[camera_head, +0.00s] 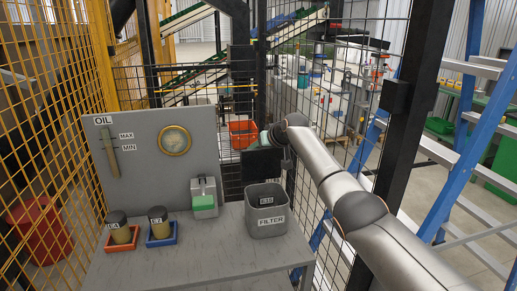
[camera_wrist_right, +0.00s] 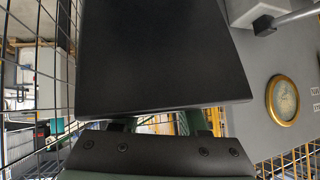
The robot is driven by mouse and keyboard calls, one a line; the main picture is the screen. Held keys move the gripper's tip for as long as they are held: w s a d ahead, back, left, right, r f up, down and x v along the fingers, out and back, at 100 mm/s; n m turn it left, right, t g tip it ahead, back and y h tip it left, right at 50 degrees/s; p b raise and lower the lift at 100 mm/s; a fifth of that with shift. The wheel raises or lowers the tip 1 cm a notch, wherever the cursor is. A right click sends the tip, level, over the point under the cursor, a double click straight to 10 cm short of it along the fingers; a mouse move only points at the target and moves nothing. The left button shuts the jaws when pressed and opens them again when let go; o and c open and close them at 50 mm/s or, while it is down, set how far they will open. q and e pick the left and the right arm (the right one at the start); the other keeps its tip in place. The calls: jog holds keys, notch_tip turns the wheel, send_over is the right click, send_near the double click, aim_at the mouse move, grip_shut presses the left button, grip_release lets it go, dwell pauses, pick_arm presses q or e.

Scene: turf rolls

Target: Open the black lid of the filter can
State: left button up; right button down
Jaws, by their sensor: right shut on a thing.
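The grey filter can (camera_head: 266,224), labelled FILTER, stands at the right end of the grey table, with its top open. A dark labelled item (camera_head: 266,200) sits inside it. The black lid (camera_head: 263,164) is a flat square plate standing upright at the can's back rim. My right gripper (camera_head: 270,143) is shut on the lid's upper edge, coming from behind and to the right. In the right wrist view the lid (camera_wrist_right: 150,55) fills the upper middle, close to the gripper (camera_wrist_right: 160,128). My left gripper is not in view.
The table (camera_head: 190,255) also holds two dark-topped jars in a red tray (camera_head: 122,240) and a blue tray (camera_head: 161,238). A grey device with a green block (camera_head: 204,207) stands left of the can, before an OIL panel (camera_head: 140,155). Wire mesh fencing (camera_head: 335,130) is close behind.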

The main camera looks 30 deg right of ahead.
jog(key=shift+s+d+f, duration=0.1)
jog(key=shift+s+f, duration=0.05)
jog(key=shift+f, duration=0.45)
jog(key=shift+c, duration=2.3)
grip_release()
jog(key=shift+r, duration=0.15)
jog(key=shift+s+d+r+p, duration=0.1)
jog(key=shift+d+r+p, duration=0.1)
jog(key=shift+r+p, duration=0.35)
jog(key=shift+s+d+r, duration=0.1)
jog(key=shift+s+r, duration=0.05)
jog(key=shift+r, duration=0.35)
jog(key=shift+s+d+r, duration=0.1)
jog(key=shift+r, duration=0.4)
jog(key=s+d+r, duration=0.2)
jog(key=s+r, duration=0.1)
jog(key=r, duration=0.7)
jog(key=shift+r, duration=0.35)
